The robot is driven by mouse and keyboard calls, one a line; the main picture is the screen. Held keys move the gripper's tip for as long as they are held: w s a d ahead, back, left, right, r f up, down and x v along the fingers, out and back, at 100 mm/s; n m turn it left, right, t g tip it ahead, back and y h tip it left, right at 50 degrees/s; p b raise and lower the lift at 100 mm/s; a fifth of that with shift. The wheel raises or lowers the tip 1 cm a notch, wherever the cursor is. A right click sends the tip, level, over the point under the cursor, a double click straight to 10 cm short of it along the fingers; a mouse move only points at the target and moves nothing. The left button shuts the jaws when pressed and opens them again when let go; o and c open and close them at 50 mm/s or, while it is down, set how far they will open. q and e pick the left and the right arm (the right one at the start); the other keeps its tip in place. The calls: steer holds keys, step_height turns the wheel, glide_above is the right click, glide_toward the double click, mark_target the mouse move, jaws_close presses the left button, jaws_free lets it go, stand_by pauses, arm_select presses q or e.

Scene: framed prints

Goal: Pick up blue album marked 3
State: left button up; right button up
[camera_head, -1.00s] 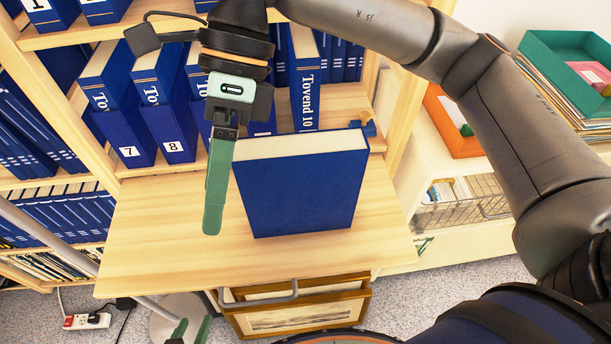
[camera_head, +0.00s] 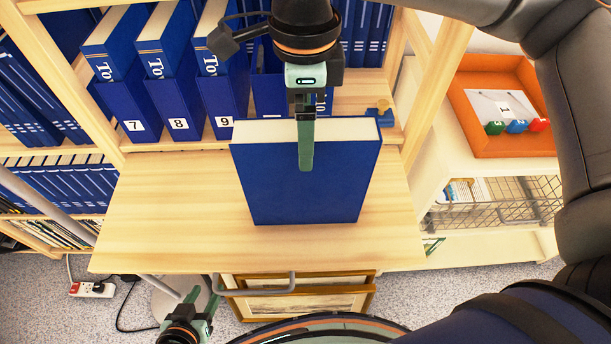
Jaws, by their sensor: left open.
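A large blue album (camera_head: 308,185) with white page edges stands upright on the wooden desk top (camera_head: 150,235). No number shows on the cover facing me. My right gripper (camera_head: 306,160), on the arm that comes in from the right, points down at the middle of the album's top edge. One green finger overlaps the upper front cover. The other finger is hidden, so I cannot tell whether it grips. My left gripper (camera_head: 203,297) is low at the lower left, below the desk's front edge, open and empty.
Blue binders marked 7, 8 and 9 (camera_head: 222,108) stand on the shelf behind. An orange tray (camera_head: 505,105) with small coloured blocks sits on the right unit, above a wire basket (camera_head: 500,200). Framed prints (camera_head: 300,290) stand below the desk. The desk's left part is clear.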

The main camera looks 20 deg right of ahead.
mark_target(305, 180)
step_height(305, 180, down, 5)
steer(key=shift+r, duration=0.1)
jaws_close()
stand_by(0.8)
steer(key=shift+w+r, duration=0.1)
